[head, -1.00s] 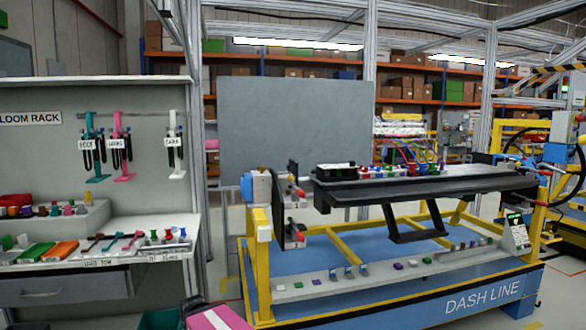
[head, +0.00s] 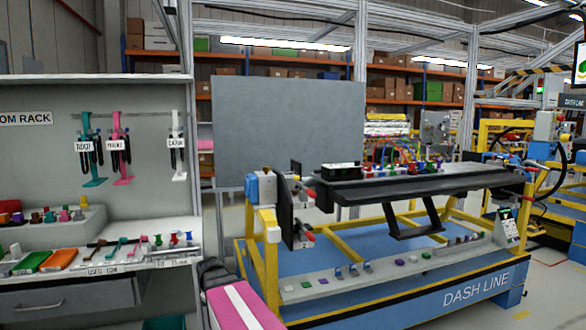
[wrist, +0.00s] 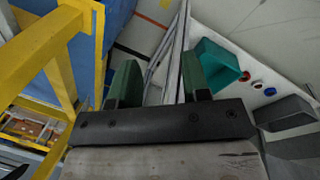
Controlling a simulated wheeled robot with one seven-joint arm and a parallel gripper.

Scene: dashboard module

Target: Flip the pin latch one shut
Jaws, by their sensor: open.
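The dashboard module (head: 420,182) is a long dark beam on a yellow and blue stand. At its left end is a black upright plate bracket (head: 286,212). Small red-tipped parts show there, an upper one (head: 311,193) and a lower one (head: 309,237). They look like the pin latches, but I cannot tell which is latch one or how either is set. My gripper (wrist: 160,82) shows in the wrist view with its two green fingers apart and nothing between them. It points down past the yellow frame towards the floor. No latch is visible in the wrist view.
The yellow stand frame (wrist: 50,45) is close on the left of the wrist view. A teal bin (wrist: 218,62) is on the right. The loom rack bench (head: 150,258) stands left of the stand in the head view. A grey panel (head: 288,125) is behind the module.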

